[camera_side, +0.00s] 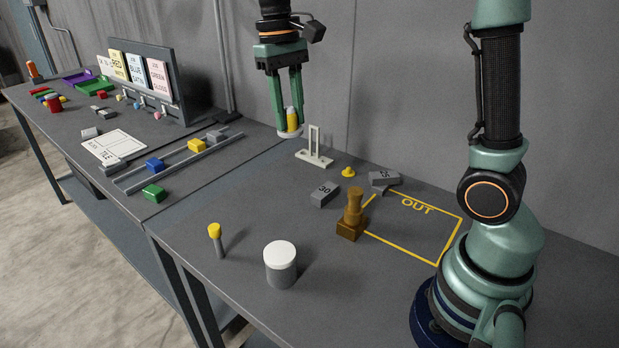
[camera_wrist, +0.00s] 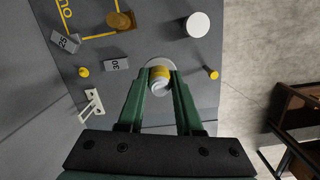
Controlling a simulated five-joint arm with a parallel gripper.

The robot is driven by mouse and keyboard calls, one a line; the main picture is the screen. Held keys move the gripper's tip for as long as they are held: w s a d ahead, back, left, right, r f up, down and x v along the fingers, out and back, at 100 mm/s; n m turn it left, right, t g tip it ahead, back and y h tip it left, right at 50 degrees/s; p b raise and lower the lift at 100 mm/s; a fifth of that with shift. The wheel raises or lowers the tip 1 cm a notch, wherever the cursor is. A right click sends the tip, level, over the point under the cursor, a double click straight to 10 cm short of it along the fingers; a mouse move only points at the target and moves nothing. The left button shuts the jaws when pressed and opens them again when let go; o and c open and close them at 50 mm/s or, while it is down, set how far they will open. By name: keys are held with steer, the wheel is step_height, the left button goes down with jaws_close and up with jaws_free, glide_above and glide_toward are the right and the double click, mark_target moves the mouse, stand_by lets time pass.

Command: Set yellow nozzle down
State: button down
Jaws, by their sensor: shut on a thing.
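My gripper (camera_side: 289,128) hangs high above the table, shut on a yellow nozzle (camera_side: 292,117). The nozzle is upright between the fingers, with a pale round disc at its lower end. In the wrist view the nozzle (camera_wrist: 161,72) shows yellow and white between the fingertips, with the pale disc around it. A yellow-topped grey peg (camera_side: 215,236) stands at the front left of the near table. I cannot tell whether either is also a nozzle.
A yellow-outlined OUT area (camera_side: 420,228) is mostly bare. A cluttered second table adjoins at left.

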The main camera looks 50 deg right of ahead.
steer(key=s+f+n, duration=0.2)
steer(key=s+f, duration=0.2)
steer(key=f, duration=0.5)
steer(key=shift+s+f+n, duration=0.15)
steer(key=shift+s+n, duration=0.2)
steer(key=shift+n, duration=0.05)
steer(key=w+d+r+m, duration=0.3)
steer(key=w+d, duration=0.9)
steer(key=w, duration=0.4)
steer(key=shift+t, duration=0.3)
step_height(320, 180, down, 20)
steer(key=shift+w+r, duration=0.1)
steer(key=shift+w, duration=0.05)
steer(key=c, duration=0.6)
jaws_free()
